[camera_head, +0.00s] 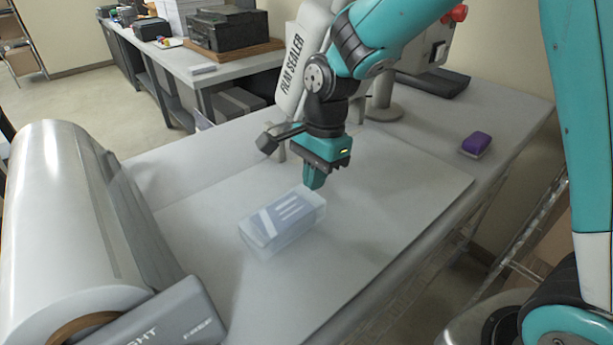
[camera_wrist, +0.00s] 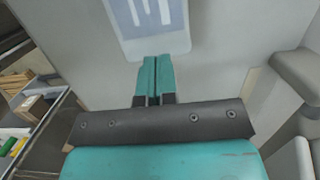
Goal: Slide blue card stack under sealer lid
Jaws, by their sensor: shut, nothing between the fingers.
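The blue card stack (camera_head: 283,222) lies on the pale work surface, a pale blue block with white stripes that looks wrapped in clear film. It also shows at the top of the wrist view (camera_wrist: 150,22), partly cut off by the frame edge. My gripper (camera_head: 313,186) is shut and empty, at the stack's far right end. In the wrist view the closed fingertips (camera_wrist: 156,60) are right at the stack's near edge; whether they touch cannot be told. The white film sealer (camera_head: 293,65) stands behind my arm, its lid raised and partly hidden by the arm.
A large film roll (camera_head: 70,220) stands at the left. A purple block (camera_head: 476,144) lies on the table at the right. A side table (camera_head: 200,65) with a black printer (camera_head: 222,30) stands at the back. The board (camera_head: 370,225) right of the stack is clear.

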